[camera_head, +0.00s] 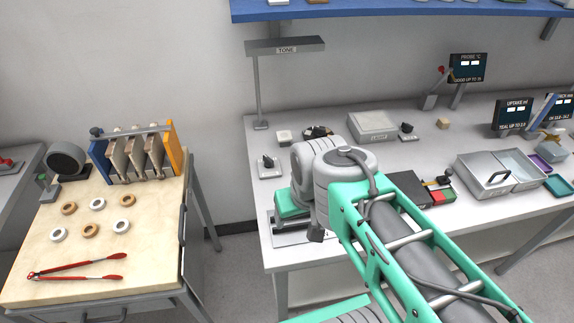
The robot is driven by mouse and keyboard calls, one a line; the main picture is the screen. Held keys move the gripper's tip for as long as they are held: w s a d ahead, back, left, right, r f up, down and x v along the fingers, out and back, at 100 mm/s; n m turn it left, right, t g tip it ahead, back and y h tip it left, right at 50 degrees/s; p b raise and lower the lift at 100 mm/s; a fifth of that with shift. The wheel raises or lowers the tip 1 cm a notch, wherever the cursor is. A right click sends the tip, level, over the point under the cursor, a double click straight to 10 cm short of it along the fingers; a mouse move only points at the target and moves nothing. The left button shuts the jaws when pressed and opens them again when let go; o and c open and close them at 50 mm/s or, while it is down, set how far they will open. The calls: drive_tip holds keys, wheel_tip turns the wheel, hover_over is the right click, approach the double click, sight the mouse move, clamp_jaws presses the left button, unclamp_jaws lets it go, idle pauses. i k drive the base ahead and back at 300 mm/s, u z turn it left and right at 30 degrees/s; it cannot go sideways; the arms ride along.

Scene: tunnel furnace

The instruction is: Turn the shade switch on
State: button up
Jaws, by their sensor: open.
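A lamp on a thin post, with a flat bar head marked "TONE" (285,47), stands at the back left of the white bench. A small switch-like device with a dark lever on a pale base (268,168) sits near the bench's left edge, below the lamp. A similar device (407,132) stands farther right, beside a flat grey box (373,127). No label marks either as the shade switch, and I cannot read their lever positions. My green arm reaches over the bench from the lower right, its grey joint right of the left device.
The white bench (335,112) also holds an open grey tray (487,180), a dark panel with coloured blocks (438,190) and display screens (467,67). A blue shelf (400,8) hangs above. Left, a wooden-topped table (160,245) holds rings, red tongs (75,270) and a rack.

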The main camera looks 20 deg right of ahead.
sight(269, 163)
drive_tip(key=k, duration=0.5)
drive_tip(key=z, duration=1.2)
drive_tip(key=i, duration=0.7)
drive_tip(key=u, duration=1.6)
